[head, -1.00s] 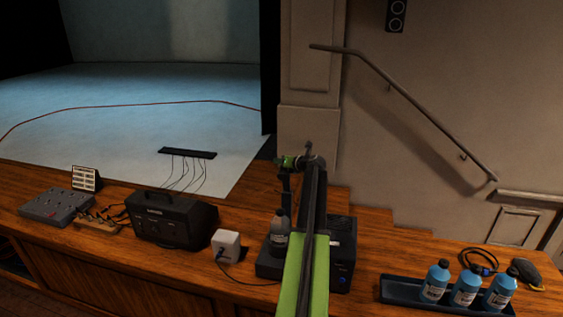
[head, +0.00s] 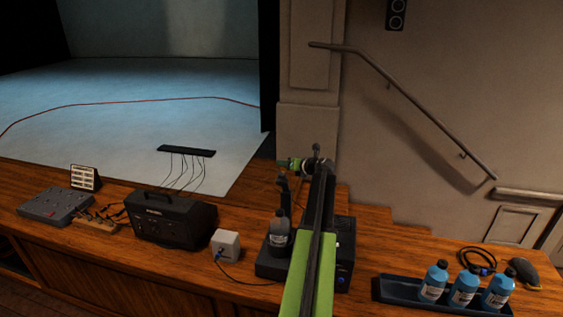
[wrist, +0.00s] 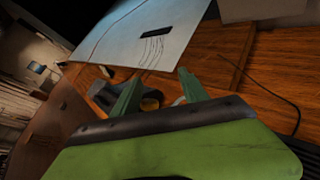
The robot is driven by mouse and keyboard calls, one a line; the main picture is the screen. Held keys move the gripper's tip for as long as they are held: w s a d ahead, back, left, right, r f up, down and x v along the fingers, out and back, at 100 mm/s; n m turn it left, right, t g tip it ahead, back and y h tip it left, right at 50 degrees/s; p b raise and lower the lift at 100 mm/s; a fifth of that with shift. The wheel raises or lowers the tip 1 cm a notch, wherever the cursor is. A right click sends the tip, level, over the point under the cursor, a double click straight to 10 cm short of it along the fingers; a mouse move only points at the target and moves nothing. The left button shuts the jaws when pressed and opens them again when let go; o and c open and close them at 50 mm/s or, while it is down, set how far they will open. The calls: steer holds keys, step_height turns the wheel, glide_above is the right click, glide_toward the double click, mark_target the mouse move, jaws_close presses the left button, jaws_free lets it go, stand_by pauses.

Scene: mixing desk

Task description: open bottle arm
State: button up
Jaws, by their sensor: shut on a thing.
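A black mixing machine (head: 343,262) stands on the wooden desk, partly hidden behind my green arm. A dark grey bottle (head: 279,240) with a pale label stands upright at its left side. The slim black bottle arm (head: 283,192) rises above the bottle, with its top just below my gripper (head: 287,164). In the wrist view, my gripper (wrist: 160,72) has its two green fingers apart, with dark and yellow parts between and beside them. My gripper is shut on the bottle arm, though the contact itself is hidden.
A white box (head: 226,245) with a cable and a black amplifier-like case (head: 172,219) stand to the left. A dark tray (head: 395,293) with blue bottles lies to the right. A handrail (head: 400,95) runs along the wall. The desk between machine and tray is clear.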

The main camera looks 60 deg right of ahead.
steer(key=p+v, duration=0.3)
steer(key=v, duration=0.9)
steer(key=shift+s, duration=0.35)
steer(key=shift+a+r, duration=0.1)
